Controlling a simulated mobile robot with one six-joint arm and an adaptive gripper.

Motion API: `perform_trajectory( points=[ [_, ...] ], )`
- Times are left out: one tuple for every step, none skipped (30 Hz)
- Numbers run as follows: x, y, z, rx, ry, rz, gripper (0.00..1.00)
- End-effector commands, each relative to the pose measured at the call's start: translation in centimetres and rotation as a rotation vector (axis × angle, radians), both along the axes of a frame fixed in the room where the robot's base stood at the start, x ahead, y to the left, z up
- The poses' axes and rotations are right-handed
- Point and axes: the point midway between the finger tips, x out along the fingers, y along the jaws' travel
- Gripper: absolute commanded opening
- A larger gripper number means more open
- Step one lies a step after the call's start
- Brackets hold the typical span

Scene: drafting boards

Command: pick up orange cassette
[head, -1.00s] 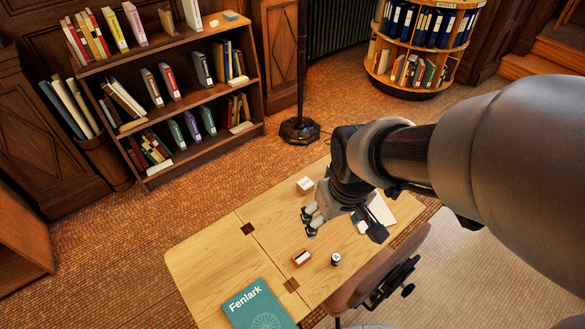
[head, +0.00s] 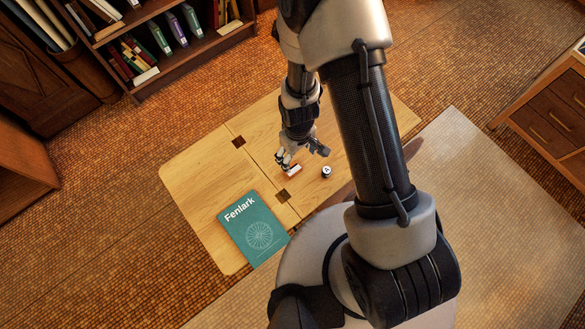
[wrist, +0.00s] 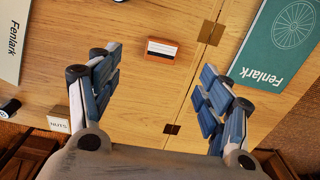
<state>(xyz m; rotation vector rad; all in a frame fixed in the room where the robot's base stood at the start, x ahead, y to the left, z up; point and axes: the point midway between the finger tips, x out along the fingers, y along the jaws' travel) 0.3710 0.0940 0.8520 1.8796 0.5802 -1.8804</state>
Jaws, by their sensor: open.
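The orange cassette (wrist: 162,50) lies on the wooden table, with a pale label strip on it. In the head view the orange cassette (head: 293,170) is partly hidden by the gripper. My gripper (wrist: 157,70) is open and empty, its two fingers spread wide. In the head view my gripper (head: 287,162) is over the table right by the cassette. I cannot tell its exact height above it.
A teal Fenlark book (head: 252,228) lies on the table's near-left part. A small black-and-white round item (head: 326,171) stands right of the cassette. In the wrist view a white box marked NUTS (wrist: 59,124) and a pale Fenlark item (wrist: 12,45) lie to the left. Bare wood (head: 205,170) shows at left.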

Motion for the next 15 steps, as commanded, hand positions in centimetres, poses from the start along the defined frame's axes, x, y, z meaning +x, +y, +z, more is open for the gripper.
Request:
perform_trajectory(
  points=[
    [-0.1, 0.0, -1.6, -0.001, 0.003, 0.000, 0.72],
    [-0.1, 0.0, -2.2, -0.001, 0.003, 0.000, 0.72],
    [-0.1, 0.0, -3.1, -0.001, 0.003, 0.000, 0.72],
    [-0.1, 0.0, -3.7, 0.000, 0.002, -0.001, 0.72],
    [-0.1, 0.0, -4.2, 0.000, 0.002, -0.002, 0.72],
    [-0.1, 0.0, -4.9, 0.000, 0.002, -0.002, 0.72],
    [0.0, 0.0, -5.4, 0.000, 0.001, -0.002, 0.72],
    [-0.1, 0.0, -5.8, 0.000, 0.001, -0.001, 0.72],
    [0.0, 0.0, -6.2, 0.000, 0.001, -0.001, 0.72],
    [0.0, 0.0, -6.4, 0.000, 0.000, -0.002, 0.72],
    [0.0, 0.0, -6.5, 0.000, 0.000, -0.002, 0.72],
    [0.0, 0.0, -6.7, 0.001, -0.001, -0.001, 0.72],
    [0.0, 0.0, -6.7, 0.001, -0.001, -0.001, 0.72],
    [0.0, 0.0, -6.8, 0.001, -0.001, 0.000, 0.72],
    [0.0, 0.1, -6.8, 0.001, -0.002, 0.000, 0.72]
  ],
)
